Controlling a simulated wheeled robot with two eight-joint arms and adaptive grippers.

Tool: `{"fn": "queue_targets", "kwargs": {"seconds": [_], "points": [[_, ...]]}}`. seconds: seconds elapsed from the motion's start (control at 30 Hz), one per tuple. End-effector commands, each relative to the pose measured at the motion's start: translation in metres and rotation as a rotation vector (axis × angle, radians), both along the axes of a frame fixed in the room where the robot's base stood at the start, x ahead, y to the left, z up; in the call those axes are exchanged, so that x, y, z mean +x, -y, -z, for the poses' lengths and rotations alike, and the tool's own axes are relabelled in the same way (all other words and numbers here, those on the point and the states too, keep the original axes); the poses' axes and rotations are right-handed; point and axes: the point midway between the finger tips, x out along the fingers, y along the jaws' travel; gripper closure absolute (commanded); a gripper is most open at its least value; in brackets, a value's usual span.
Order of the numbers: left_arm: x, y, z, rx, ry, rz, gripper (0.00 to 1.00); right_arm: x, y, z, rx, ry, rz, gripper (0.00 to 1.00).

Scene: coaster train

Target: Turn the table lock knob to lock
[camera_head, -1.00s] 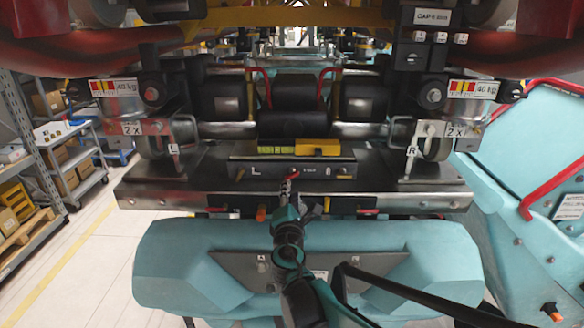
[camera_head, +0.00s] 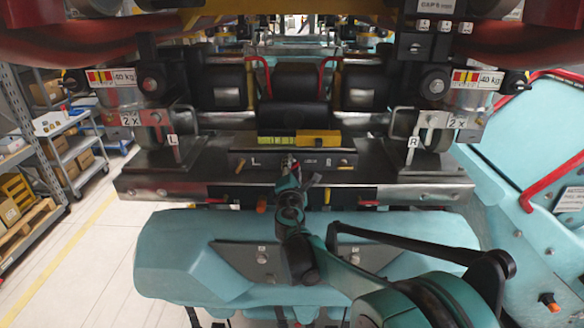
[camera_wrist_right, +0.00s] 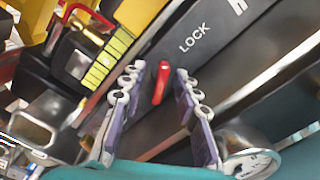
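The red lock knob (camera_wrist_right: 161,82) shows in the right wrist view on a dark panel (camera_wrist_right: 230,58), with the word LOCK printed beside it. Its lever is long and narrow. My right gripper (camera_wrist_right: 158,97) is open, with one finger on each side of the knob; I see gaps between the fingers and the knob. In the head view the right gripper (camera_head: 291,172) is at the front of the dark panel (camera_head: 238,153) and mostly covers the knob. My left gripper is not in view.
A yellow-green level (camera_head: 318,138) lies on top of the panel. A steel plate (camera_head: 150,187) runs below it, with L and R brackets at the sides. A teal moulded body (camera_head: 180,250) lies under my right arm. Shelves (camera_head: 60,150) stand at the left.

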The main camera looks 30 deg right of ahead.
Motion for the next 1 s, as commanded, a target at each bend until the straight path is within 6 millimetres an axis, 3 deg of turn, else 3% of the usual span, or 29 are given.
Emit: {"fn": "queue_targets", "kwargs": {"seconds": [0.07, 0.2, 0.67, 1.0], "points": [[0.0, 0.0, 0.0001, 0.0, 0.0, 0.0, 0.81, 0.0, -0.0001, 0.0001, 0.0, 0.0, 0.0, 0.69], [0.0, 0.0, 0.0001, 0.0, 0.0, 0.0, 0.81, -0.0002, -0.0003, 0.0001, 0.0, 0.0, 0.0, 1.0], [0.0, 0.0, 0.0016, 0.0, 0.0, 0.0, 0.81, -0.0001, -0.0002, 0.0002, 0.027, 0.017, 0.0, 1.0], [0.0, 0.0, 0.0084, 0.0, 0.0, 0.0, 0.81, -0.0002, -0.0003, 0.0005, 0.201, 0.123, 0.0, 1.0]]}}
